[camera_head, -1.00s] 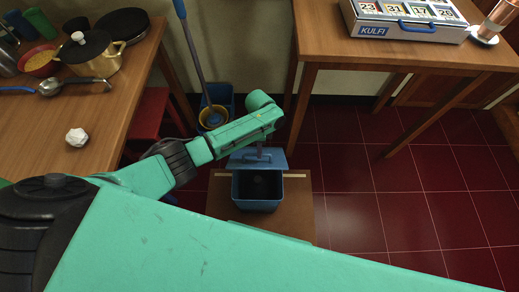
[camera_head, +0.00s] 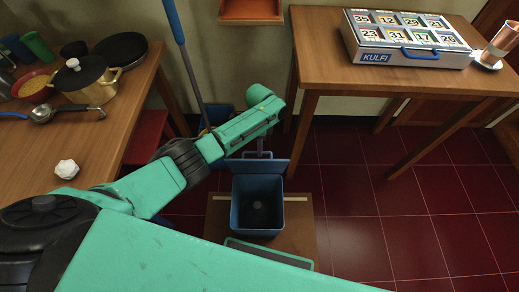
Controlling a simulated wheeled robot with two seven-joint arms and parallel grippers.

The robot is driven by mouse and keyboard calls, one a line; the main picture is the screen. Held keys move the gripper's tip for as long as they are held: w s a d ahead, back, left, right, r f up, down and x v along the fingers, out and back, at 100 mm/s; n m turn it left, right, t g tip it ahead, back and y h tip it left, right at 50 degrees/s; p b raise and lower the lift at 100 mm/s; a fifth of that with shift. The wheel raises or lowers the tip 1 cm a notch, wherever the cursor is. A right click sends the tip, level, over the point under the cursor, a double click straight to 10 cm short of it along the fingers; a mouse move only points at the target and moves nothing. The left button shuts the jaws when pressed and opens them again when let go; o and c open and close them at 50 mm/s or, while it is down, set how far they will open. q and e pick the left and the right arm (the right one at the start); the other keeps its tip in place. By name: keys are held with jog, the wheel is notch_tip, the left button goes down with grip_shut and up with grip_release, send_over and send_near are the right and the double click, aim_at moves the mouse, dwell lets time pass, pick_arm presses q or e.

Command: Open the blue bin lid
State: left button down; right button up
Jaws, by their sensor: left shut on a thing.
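The blue bin (camera_head: 257,218) stands on a brown board on the floor, in the middle of the head view. Its lid (camera_head: 258,166) is raised at the back edge and stands steeply, so the bin's inside shows with a small dark round spot at the bottom. My left gripper (camera_head: 260,148) comes down from the end of the green arm behind the lid and is shut on the lid's upper edge; its fingertips are small and partly hidden. My right gripper is out of view.
A wooden table on the left holds a gold pot (camera_head: 86,80), a ladle (camera_head: 45,112) and a crumpled white ball (camera_head: 67,169). A mop handle (camera_head: 184,60) leans behind my arm. A right table carries a KULFI box (camera_head: 405,55). Red floor tiles at right are clear.

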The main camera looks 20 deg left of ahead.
pick_arm(q)
jog(key=shift+s+f, duration=0.2)
jog(key=shift+s, duration=0.05)
jog(key=c, duration=0.9)
grip_release()
jog(key=shift+c, duration=0.2)
jog(key=shift+o, duration=0.3)
jog(key=shift+w, duration=0.15)
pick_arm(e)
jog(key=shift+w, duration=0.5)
pick_arm(q)
notch_tip(320, 180, up, 14)
jog(key=w+p, duration=0.2)
jog(key=shift+w+a, duration=0.3)
jog(key=shift+a, duration=0.05)
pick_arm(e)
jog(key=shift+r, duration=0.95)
pick_arm(q)
jog(key=shift+r, duration=0.1)
